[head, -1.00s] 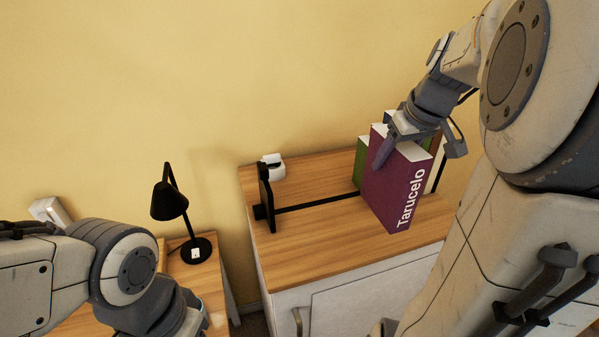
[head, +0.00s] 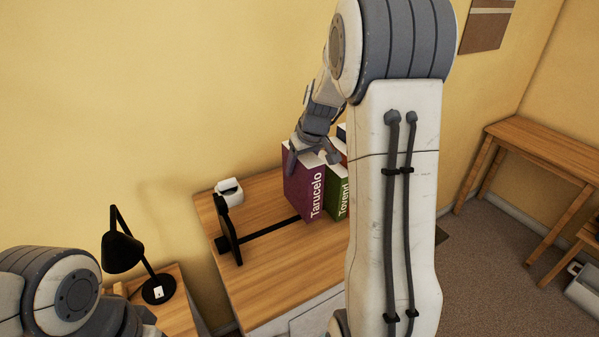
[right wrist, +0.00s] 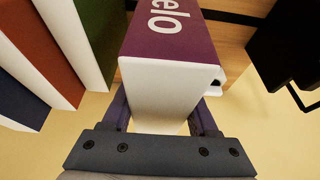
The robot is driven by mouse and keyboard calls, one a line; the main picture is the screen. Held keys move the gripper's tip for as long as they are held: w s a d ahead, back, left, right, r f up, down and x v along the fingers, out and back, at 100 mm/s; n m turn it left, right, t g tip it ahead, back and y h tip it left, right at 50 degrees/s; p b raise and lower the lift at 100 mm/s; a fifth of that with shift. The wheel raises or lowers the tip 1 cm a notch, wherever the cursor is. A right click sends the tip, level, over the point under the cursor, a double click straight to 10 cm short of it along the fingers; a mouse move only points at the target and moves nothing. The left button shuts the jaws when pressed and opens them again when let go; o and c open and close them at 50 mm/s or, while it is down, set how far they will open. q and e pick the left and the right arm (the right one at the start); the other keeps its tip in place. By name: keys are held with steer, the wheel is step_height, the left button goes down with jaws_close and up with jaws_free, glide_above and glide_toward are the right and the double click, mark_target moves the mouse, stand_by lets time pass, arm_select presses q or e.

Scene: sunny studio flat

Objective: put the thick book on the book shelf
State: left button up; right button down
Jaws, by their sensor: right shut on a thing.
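The thick purple book (head: 301,190), lettered "Tarucelo", is upright in my right gripper (head: 312,160), which is shut on its top end. The right wrist view shows the purple book (right wrist: 170,45) between the two fingers. The book shelf is a black rack with a rail (head: 268,229) and a left end plate (head: 229,228), on a wooden cabinet top. The purple book stands at the rail, just left of a green book (head: 338,192) lettered "Tovend". Whether its bottom touches the rack I cannot tell. My left gripper is out of view.
An orange-brown book (right wrist: 42,50) and a dark blue book (right wrist: 18,100) stand beyond the green one. A small white object (head: 228,188) sits behind the end plate. A black lamp (head: 124,250) is at left. The rail between end plate and purple book is free.

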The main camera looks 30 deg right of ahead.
step_height(320, 180, down, 4)
steer(key=shift+w+d+p, duration=0.1)
steer(key=shift+p, duration=0.45)
steer(key=shift+f, duration=0.15)
steer(key=shift+c, duration=0.8)
jaws_free()
